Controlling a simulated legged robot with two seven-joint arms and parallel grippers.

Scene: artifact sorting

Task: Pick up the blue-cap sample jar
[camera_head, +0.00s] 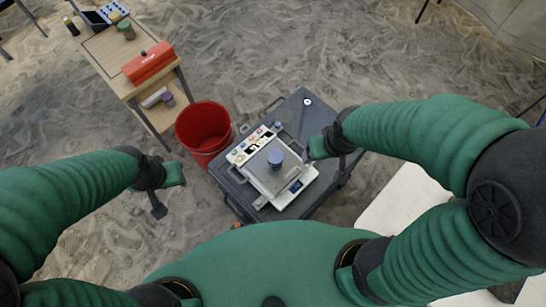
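The blue-cap sample jar (276,157) stands upright on the white scale-like device (302,173) on the dark cart. My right gripper (331,158) is just right of the device, apart from the jar; its fingers look spread and empty. My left gripper (166,191) hangs over the sandy ground left of the cart, open and empty.
The dark cart (296,108) stands in the middle, with a colourful panel (255,143) behind the jar. A red bucket (205,128) is left of the cart. A wooden table (105,57) carries a red toolbox (148,62) and small containers. Sandy ground lies around.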

